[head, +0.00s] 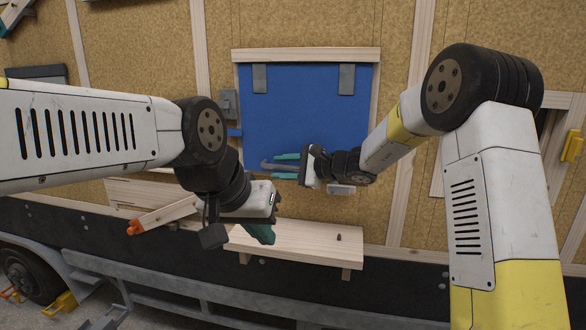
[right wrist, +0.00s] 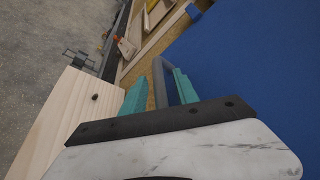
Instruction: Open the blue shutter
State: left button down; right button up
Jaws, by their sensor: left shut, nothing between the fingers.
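The blue shutter (head: 300,115) covers an opening in the tan wall, with two grey hinge straps at its top. It looks flat against its frame; its lower edge is partly hidden by my arms. A grey handle (head: 268,166) is at its lower part. My right gripper (head: 285,166) is open, with its teal fingers on either side of the handle. In the right wrist view the grey handle (right wrist: 162,85) lies between the spread fingers (right wrist: 155,92), nearer the right one. My left gripper (head: 262,235) is shut and empty, low in front of the wooden shelf.
The wooden shelf (head: 310,243) sticks out below the shutter, with a small dark peg on it. A grey box (head: 229,103) and a small blue piece (head: 234,132) are left of the shutter. An orange-tipped wooden bar (head: 160,217) juts out at left.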

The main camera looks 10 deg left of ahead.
grip_shut()
dwell(1.4)
